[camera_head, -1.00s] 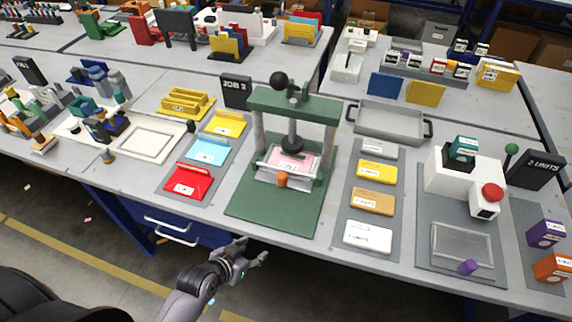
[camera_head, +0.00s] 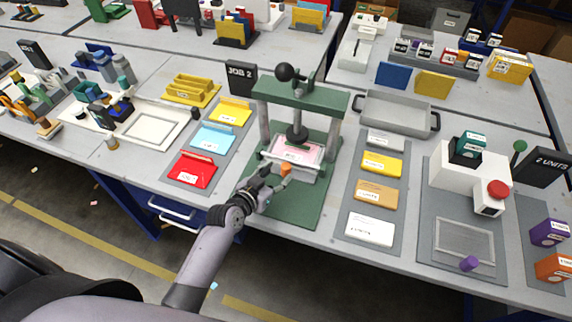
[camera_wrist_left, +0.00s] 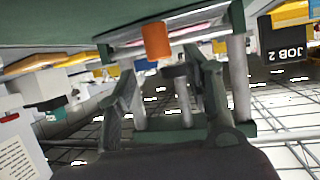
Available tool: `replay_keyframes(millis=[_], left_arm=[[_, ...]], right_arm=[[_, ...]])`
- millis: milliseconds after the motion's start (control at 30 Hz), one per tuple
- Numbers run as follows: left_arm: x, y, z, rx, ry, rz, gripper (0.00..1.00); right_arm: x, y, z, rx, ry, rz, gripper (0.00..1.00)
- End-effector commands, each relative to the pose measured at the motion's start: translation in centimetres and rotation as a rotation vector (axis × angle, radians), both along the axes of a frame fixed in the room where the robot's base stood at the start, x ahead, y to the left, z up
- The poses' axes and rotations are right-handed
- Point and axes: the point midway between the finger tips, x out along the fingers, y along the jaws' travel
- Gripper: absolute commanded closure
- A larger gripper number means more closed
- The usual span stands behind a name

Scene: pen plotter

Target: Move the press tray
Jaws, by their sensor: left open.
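The press tray (camera_head: 305,173) is a pale metal tray with a pink sheet (camera_head: 298,149) on it. It sits in the green press (camera_head: 300,95), under the round black platen. An orange knob (camera_head: 285,170) sticks out of the tray's front. My left gripper (camera_head: 272,181) is over the press's green base, close in front of the knob. It is open and empty. In the left wrist view, which looks upside down, the orange knob (camera_wrist_left: 157,40) shows beyond and above the two spread fingers (camera_wrist_left: 165,85), apart from them. My right gripper is out of view.
Red, blue and yellow folders (camera_head: 210,137) lie on a mat left of the press. Several labelled blocks (camera_head: 376,190) lie on a mat to its right. A grey tray (camera_head: 397,112) stands behind right. The base's right half is clear.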

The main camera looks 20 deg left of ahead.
Motion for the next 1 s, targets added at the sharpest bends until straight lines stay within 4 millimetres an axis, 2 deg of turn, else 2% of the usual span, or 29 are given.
replay_keyframes(millis=[33, 200, 400, 833, 1000], left_arm=[[1.0, -0.3, -0.2, -0.002, -0.002, 0.001, 0.54], [3.4, -0.8, -1.3, -0.002, -0.001, 0.001, 0.54], [5.2, -1.2, -2.2, -0.001, 0.0, 0.0, 0.54], [5.8, -1.4, -2.5, -0.001, 0.0, 0.0, 0.54], [5.8, -1.4, -2.5, -0.001, 0.0, 0.0, 0.66]], right_arm=[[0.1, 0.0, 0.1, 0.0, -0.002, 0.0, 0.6], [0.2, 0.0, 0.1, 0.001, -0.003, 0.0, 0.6], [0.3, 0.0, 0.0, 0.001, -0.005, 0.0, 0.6], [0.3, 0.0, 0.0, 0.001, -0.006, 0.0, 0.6], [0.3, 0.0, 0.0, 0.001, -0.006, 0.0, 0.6]])
